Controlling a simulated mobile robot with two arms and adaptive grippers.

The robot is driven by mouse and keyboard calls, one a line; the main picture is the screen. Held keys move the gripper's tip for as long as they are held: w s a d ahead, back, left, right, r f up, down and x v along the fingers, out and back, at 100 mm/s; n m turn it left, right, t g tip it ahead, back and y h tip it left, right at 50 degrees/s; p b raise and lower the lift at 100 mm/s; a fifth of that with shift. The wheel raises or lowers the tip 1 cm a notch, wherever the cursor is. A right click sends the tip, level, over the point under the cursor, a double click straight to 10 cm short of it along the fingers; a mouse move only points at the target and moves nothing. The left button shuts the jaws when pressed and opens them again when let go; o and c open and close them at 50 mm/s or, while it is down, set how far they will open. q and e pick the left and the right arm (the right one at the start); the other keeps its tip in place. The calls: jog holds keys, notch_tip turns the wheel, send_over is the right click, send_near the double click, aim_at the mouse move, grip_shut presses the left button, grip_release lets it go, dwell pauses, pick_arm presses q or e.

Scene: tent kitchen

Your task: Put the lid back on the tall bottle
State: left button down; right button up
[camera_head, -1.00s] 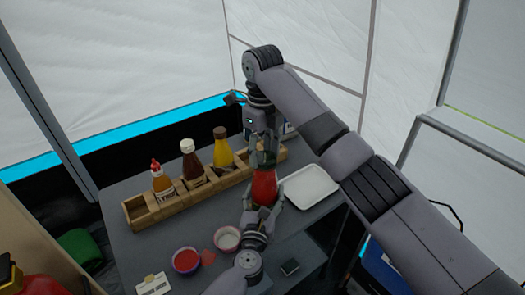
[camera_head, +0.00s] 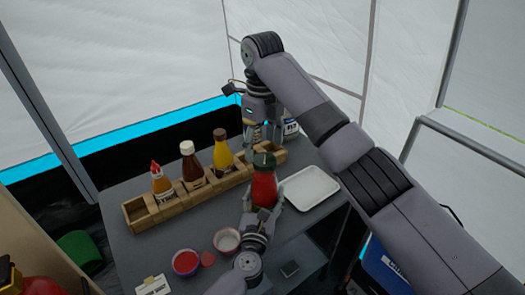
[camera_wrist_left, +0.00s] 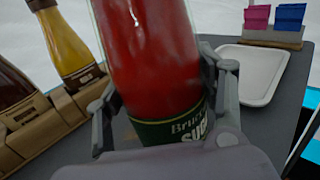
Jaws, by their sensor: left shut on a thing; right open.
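The tall bottle (camera_head: 264,188) is red and stands upright near the middle of the table, with a dark green lid (camera_head: 264,160) on its top. My left gripper (camera_head: 262,204) is shut around the bottle's lower part. The left wrist view shows the red bottle (camera_wrist_left: 150,60) between the fingers, with a dark green label low on it; its top is out of that picture. My right gripper (camera_head: 264,138) is open, just behind and above the lid in the picture, and looks empty. I cannot tell from the picture whether the lid is fully seated.
A wooden rack (camera_head: 170,207) with several sauce bottles stands left of the bottle. A white tray (camera_head: 310,188) lies to the right. A red bowl (camera_head: 186,262) and a pink-rimmed bowl (camera_head: 227,240) stand in front.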

jog(key=shift+r, duration=0.8)
jog(key=shift+c, duration=0.4)
